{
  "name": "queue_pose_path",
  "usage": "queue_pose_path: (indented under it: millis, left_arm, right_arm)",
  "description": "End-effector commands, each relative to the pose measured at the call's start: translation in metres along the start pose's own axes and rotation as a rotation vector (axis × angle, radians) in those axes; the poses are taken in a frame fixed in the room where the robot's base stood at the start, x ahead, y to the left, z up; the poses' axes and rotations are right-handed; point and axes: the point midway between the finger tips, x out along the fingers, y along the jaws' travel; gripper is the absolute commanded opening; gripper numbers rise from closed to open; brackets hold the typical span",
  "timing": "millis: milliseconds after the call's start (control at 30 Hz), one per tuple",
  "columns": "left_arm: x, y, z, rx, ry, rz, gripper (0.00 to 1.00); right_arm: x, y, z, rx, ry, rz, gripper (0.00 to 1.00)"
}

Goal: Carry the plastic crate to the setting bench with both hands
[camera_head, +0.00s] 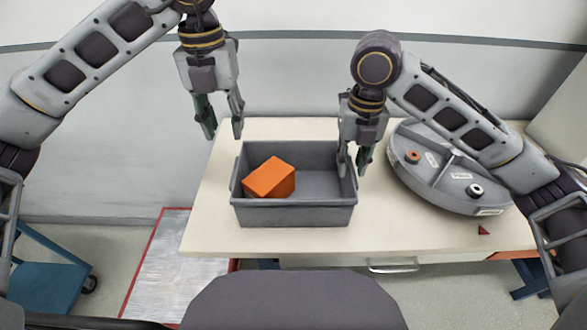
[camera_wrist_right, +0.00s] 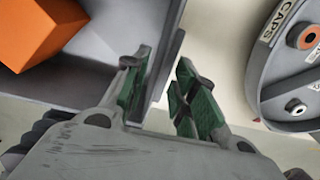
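The grey plastic crate (camera_head: 295,216) stands on a cream-topped table (camera_head: 420,233) with an orange block (camera_head: 268,178) inside; crate and block (camera_wrist_right: 38,30) also show in the right wrist view. My left gripper (camera_head: 223,128) is open and empty, above and beyond the crate's left side, apart from it. My right gripper (camera_head: 354,163) is open at the crate's right wall. In the right wrist view its fingers (camera_wrist_right: 162,95) are parted, one on the inner side of the wall's rim and one outside. I cannot tell whether they touch it. I cannot tell which surface is the setting bench.
A round grey divided tray (camera_head: 440,188) with labels and small rings stands close to the right of the crate. A small dark red triangle (camera_head: 484,231) lies near the table's front edge. A red-edged metal plate (camera_head: 178,270) and a blue stool (camera_head: 45,275) are at the left.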

Motion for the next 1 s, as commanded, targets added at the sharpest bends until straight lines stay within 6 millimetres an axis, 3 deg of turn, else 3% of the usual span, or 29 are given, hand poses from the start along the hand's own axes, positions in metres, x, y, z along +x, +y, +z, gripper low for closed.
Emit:
queue_pose_path:
  millis: [433, 1000]
  left_arm:
    - [0.0, 0.0, 0.0, 0.0, 0.0, 0.0, 0.36]
    - [0.0, 0.0, 0.0, 0.0, 0.0, 0.0, 0.36]
  right_arm:
    - [-0.029, 0.0, 0.0, 0.0, -0.001, 0.0, 0.27]
    - [-0.033, 0.0, 0.0, 0.0, 0.0, 0.0, 0.27]
